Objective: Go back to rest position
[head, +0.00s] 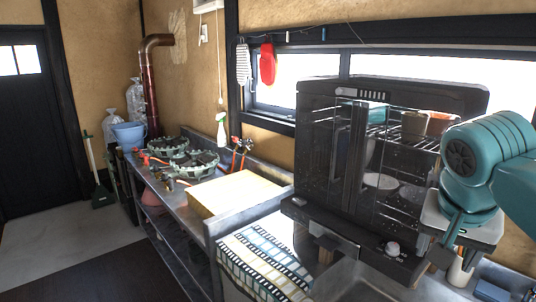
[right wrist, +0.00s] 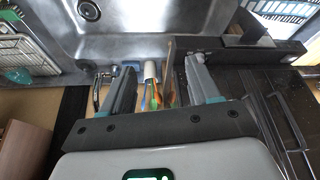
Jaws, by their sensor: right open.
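My right arm comes in from the right edge of the head view, and its teal wrist (head: 475,165) is in front of the dark rack cabinet's right side. In the right wrist view my right gripper (right wrist: 160,70) is open, with its two grey fingers well apart. A white holder (right wrist: 150,70) with several colourful handles shows in the gap between the fingers, and nothing appears gripped. I cannot tell how far the holder is from the fingers. My left gripper is in neither view.
A dark rack cabinet (head: 335,150) with bowls stands by the window. A metal sink (head: 350,283) lies in front; it also shows in the right wrist view (right wrist: 145,30).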

